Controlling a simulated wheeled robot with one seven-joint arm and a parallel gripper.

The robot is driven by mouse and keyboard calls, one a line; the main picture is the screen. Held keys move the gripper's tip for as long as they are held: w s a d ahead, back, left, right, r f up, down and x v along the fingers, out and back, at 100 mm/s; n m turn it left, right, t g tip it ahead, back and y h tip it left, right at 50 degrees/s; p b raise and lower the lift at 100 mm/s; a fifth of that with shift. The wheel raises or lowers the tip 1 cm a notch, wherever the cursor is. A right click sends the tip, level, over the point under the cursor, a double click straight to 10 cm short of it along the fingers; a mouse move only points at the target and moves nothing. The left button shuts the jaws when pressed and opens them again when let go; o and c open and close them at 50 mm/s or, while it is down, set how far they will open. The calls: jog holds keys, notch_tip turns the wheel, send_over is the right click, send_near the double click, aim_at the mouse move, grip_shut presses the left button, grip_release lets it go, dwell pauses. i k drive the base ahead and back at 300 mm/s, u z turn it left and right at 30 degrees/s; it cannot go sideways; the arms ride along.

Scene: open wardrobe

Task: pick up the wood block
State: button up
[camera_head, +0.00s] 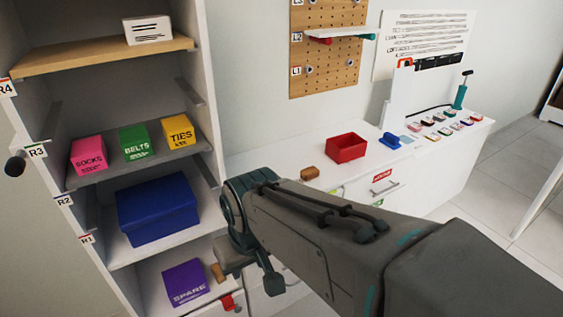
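A small brown block (309,173) with rounded edges lies on the white counter, left of the red bin. A second small tan wood-coloured piece (217,272) stands on the lowest wardrobe shelf, right of the purple SPARE box. I cannot tell for sure which of the two is the wood block. My gripper (247,270) hangs at the end of my arm, just right of the tan piece and in front of the wardrobe's right side. My arm hides part of it, and its fingers are not clear. I see nothing held in it.
The open wardrobe holds a purple box (185,283), a blue box (157,209), pink (89,154), green (135,143) and yellow (178,132) boxes, and a white box (147,30). A red bin (346,148) and blue item (390,140) stand on the counter (270,160).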

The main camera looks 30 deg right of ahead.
aim_at(311, 172)
jog(key=z, duration=0.25)
jog(key=k, duration=0.45)
jog(key=z, duration=1.35)
jog(key=i, duration=0.8)
jog(key=u, duration=0.5)
jog(key=i, duration=0.75)
jog(key=u, duration=0.5)
